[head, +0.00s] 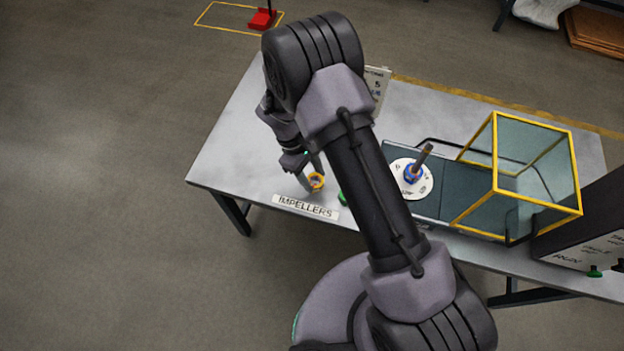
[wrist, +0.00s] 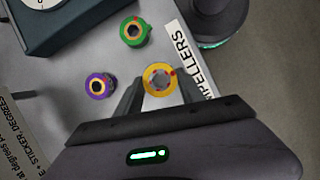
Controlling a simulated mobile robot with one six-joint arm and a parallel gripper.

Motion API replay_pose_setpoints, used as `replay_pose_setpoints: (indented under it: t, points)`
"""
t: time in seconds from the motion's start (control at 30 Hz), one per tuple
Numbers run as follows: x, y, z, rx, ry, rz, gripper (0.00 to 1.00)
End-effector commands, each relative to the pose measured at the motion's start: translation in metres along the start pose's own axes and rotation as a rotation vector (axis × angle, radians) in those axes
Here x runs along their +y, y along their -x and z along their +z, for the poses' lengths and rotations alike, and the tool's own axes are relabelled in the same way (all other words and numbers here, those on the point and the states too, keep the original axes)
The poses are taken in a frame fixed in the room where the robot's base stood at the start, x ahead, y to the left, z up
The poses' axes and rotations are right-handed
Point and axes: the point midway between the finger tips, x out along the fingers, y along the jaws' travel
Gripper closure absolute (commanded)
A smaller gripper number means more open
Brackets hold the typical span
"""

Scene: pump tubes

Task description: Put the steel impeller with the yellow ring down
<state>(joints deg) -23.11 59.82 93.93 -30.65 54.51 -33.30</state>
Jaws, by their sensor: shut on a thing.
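The steel impeller with the yellow ring (head: 316,182) is between the fingers of my gripper (head: 311,172), close behind the IMPELLERS label. In the wrist view the yellow ring (wrist: 149,72) shows its round end with a dark bore and a small red mark. My gripper (wrist: 160,88) is shut on it there, one finger on each side. I cannot tell whether its lower end touches the table (head: 240,140).
A green-ringed impeller (wrist: 134,31) and a purple-ringed impeller (wrist: 100,85) stand nearby. The IMPELLERS label (head: 306,206) lies along the front edge. Right of my arm are a white dial (head: 426,188) bearing a blue-ringed piece (head: 413,173) and a yellow-framed clear guard (head: 545,125). The table's left part is clear.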

Motion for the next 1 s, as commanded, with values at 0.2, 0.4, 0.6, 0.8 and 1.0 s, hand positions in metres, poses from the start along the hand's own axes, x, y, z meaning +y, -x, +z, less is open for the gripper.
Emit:
replay_pose_setpoints:
  t: [0.2, 0.4, 0.6, 0.8, 1.0]
  points:
    - [0.006, -0.013, -0.020, -0.002, 0.000, -0.001, 1.00]
    - [0.006, -0.029, -0.026, -0.001, -0.001, -0.001, 1.00]
    - [0.006, -0.030, -0.027, -0.001, -0.001, -0.001, 1.00]
    - [0.006, -0.030, -0.027, -0.001, -0.001, -0.001, 0.33]
    - [0.006, -0.030, -0.027, -0.001, -0.001, -0.001, 0.33]
